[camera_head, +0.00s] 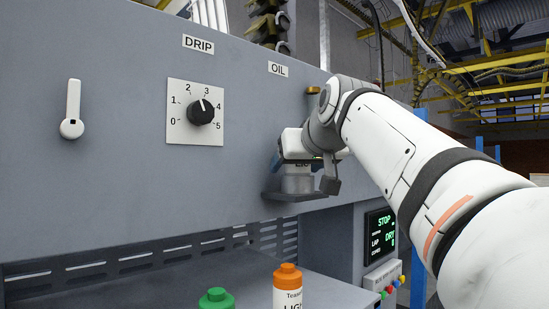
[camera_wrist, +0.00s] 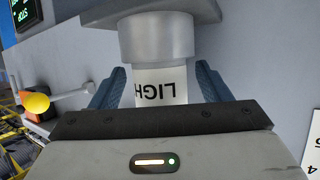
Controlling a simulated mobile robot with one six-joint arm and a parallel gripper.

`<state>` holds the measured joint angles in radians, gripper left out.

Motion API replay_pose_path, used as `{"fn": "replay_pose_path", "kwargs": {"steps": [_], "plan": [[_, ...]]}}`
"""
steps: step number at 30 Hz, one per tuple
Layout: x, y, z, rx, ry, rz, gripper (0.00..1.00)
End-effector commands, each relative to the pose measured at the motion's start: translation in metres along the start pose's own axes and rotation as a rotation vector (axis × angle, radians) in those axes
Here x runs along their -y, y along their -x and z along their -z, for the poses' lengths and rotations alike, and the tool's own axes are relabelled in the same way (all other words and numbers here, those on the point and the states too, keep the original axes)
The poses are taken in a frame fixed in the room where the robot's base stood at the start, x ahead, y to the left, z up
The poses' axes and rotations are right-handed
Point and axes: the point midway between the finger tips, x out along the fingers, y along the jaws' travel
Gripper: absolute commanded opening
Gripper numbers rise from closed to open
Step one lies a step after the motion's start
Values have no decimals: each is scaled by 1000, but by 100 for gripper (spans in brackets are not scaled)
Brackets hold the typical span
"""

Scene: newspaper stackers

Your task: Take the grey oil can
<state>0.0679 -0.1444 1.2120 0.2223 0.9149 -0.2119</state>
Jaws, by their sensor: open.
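The oil can (camera_wrist: 162,88) stands under the OIL sign, with a white label reading "LIGH" upside down in the wrist view. A wider grey cylinder (camera_wrist: 156,38) lies between the label and the dark bracket; I cannot tell whether it is a cup or the can's base. In the head view the grey cylinder (camera_head: 297,184) sits on the bracket (camera_head: 293,196). My gripper (camera_wrist: 158,86) is open, its blue fingers on both sides of the label with gaps showing. My gripper also shows in the head view (camera_head: 296,160). The can's top is hidden.
A green-topped can (camera_head: 216,300) and an orange can (camera_head: 287,290) stand on the ledge below. The grey panel carries a DRIP dial (camera_head: 200,112) and a white lever (camera_head: 72,110). A screen (camera_head: 381,232) with coloured buttons is at the lower right.

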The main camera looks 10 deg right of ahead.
Motion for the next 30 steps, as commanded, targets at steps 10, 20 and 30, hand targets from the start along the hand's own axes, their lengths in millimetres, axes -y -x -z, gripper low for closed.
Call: {"fn": "replay_pose_path", "kwargs": {"steps": [10,20,30], "plan": [[0,-2,0,-1,0,-1,61],[-1,-2,0,-1,0,-1,34],[-1,-1,0,-1,-1,-2,21]]}}
